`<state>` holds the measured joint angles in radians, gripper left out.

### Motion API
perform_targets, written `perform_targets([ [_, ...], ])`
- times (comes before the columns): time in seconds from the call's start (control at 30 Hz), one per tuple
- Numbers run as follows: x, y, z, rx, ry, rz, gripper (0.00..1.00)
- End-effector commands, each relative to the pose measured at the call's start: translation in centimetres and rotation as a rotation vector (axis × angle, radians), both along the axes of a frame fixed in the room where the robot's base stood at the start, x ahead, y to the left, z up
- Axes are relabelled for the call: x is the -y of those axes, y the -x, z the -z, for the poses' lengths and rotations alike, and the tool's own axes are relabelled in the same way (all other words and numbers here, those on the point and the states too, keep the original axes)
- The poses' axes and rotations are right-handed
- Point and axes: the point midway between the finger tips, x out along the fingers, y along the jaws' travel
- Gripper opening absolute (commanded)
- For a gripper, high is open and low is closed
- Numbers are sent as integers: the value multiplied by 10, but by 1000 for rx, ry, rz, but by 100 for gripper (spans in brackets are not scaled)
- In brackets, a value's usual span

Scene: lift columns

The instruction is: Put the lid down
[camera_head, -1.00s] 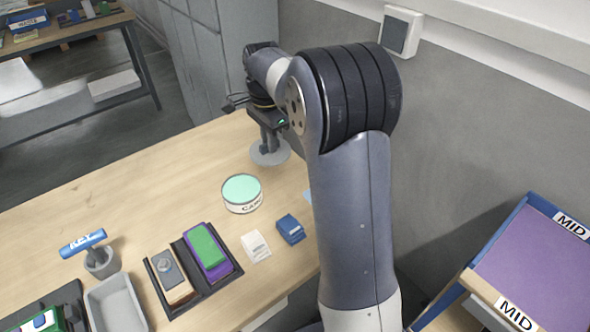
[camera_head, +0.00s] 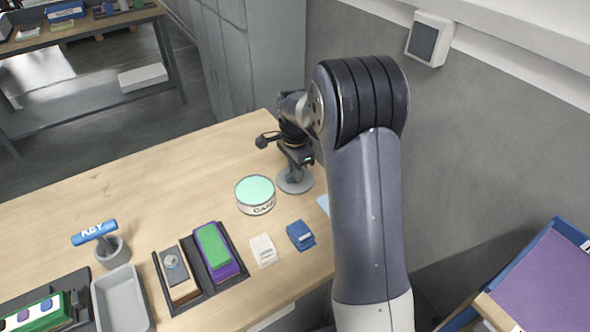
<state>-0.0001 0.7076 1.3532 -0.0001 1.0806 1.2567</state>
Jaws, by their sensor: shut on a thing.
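The lid (camera_head: 295,186) is a grey round disc near the right back edge of the wooden table. My gripper (camera_head: 297,168) is above it and shut on its upper part, which the fingers partly hide. The lid looks about level; I cannot tell whether it touches the table. A round white tin (camera_head: 257,208) with a mint-green top and dark lettering stands just left of and in front of the lid, apart from it.
A black tray (camera_head: 232,292) with coloured blocks, a grey bin (camera_head: 121,300) and a cup with a blue KEY handle (camera_head: 95,232) stand left. The table's back left is clear.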

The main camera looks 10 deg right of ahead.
Motion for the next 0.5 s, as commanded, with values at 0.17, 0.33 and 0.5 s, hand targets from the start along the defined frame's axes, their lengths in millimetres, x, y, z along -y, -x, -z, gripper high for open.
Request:
perform_targets([
  [0.17,0,0,2,0,0,0,0],
  [0.33,0,0,3,0,0,0,24],
  [0.5,0,0,3,0,0,0,36],
])
